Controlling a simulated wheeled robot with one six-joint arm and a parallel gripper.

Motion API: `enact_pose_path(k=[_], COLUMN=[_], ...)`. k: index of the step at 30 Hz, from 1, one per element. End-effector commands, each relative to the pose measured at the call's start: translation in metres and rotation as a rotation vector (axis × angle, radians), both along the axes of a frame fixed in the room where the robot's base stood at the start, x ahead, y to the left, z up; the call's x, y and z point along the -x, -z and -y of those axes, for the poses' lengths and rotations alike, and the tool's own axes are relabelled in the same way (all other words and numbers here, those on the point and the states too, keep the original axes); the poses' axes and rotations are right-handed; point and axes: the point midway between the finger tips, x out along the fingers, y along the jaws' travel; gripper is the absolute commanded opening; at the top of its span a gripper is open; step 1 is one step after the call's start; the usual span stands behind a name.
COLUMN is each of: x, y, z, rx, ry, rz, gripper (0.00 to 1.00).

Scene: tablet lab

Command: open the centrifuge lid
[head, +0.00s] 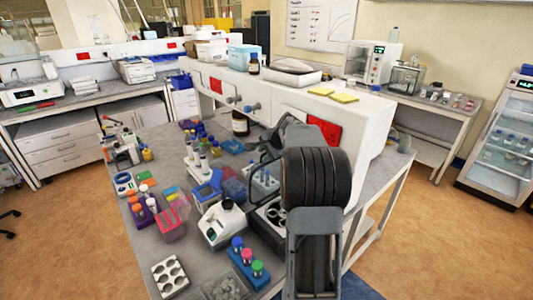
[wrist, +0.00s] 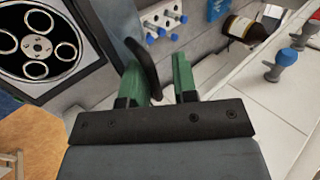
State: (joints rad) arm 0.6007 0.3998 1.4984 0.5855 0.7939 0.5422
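The centrifuge shows its round rotor (wrist: 38,45) with several ringed holes at the upper left of the wrist view. In the head view the rotor (head: 268,214) is partly hidden behind my arm. A grey panel (wrist: 108,25), apparently the raised lid, stands beside the rotor, with a dark curved handle (wrist: 143,66) at its edge. My gripper (wrist: 160,72) has its green fingers apart. The handle is by the left finger, and a gap shows to the right finger. Whether the handle touches a finger I cannot tell. My arm hides the gripper in the head view.
A brown bottle (wrist: 243,28), a rack with blue-capped tubes (wrist: 163,20) and blue knobs (wrist: 282,65) on a white housing lie beyond my gripper. The bench left of the centrifuge is crowded with tube racks (head: 145,208) and a small white device (head: 222,222).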

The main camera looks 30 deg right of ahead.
Motion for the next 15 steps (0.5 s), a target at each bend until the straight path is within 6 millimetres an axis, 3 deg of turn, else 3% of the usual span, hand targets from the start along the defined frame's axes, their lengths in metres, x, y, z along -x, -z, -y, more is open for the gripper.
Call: enact_pose_path(k=[9, 15], x=[0.002, 0.012], y=[0.006, -0.009], z=[0.000, 0.001], rx=[-0.006, -0.003], ry=[0.001, 0.000], rz=[-0.011, -0.006], gripper=[0.34, 0.34])
